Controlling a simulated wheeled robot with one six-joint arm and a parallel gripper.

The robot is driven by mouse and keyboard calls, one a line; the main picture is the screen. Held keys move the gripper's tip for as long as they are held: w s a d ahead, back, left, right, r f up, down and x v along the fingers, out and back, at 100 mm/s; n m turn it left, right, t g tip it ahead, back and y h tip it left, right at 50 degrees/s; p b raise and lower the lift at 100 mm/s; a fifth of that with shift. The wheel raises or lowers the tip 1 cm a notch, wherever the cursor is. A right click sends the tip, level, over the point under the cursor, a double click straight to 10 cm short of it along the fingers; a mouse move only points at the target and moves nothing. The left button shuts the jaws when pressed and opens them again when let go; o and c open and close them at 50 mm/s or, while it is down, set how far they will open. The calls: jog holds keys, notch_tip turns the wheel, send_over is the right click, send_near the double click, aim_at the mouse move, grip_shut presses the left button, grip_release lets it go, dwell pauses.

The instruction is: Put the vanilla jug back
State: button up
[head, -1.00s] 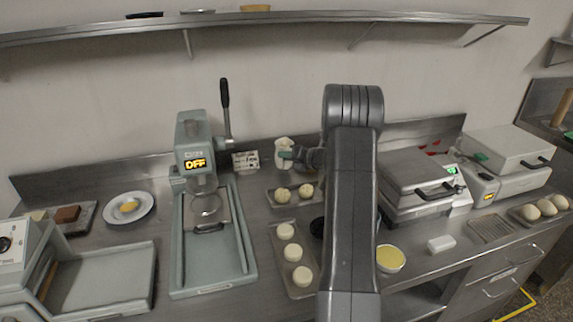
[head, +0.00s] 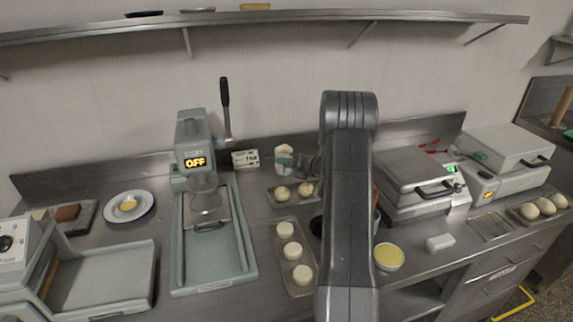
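The vanilla jug, a small white jug (head: 282,151), is at the back of the counter, left of my arm and behind a small tray of dough balls. My gripper (head: 289,160) reaches it from the right, with its greenish fingertips at the jug's side. It appears shut on the jug, which looks roughly upright. The fingers are small in this view and the far one is hidden. I cannot tell whether the jug's base touches the counter.
A press (head: 192,140) showing OFF and a label card (head: 245,159) stand left of the jug. Dough balls sit on a small tray (head: 271,195) and a longer tray (head: 275,263) in front. A waffle iron (head: 408,172) and a yellow-filled bowl (head: 389,257) are right of my arm.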

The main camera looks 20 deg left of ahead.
jog(key=shift+r+p, duration=0.2)
jog(key=shift+p, duration=0.1)
jog(key=b+v, duration=0.2)
jog(key=v, duration=0.5)
jog(key=shift+s+d, duration=0.1)
jog(key=shift+d, duration=0.1)
jog(key=shift+a, duration=0.1)
jog(key=x, duration=0.5)
jog(key=p+x, duration=0.1)
jog(key=x, duration=0.2)
jog(key=shift+f, duration=0.35)
jog(key=shift+d+r, duration=0.15)
jog(key=shift+r, duration=1.35)
jog(key=shift+d+r, duration=0.2)
jog(key=shift+r, duration=1.25)
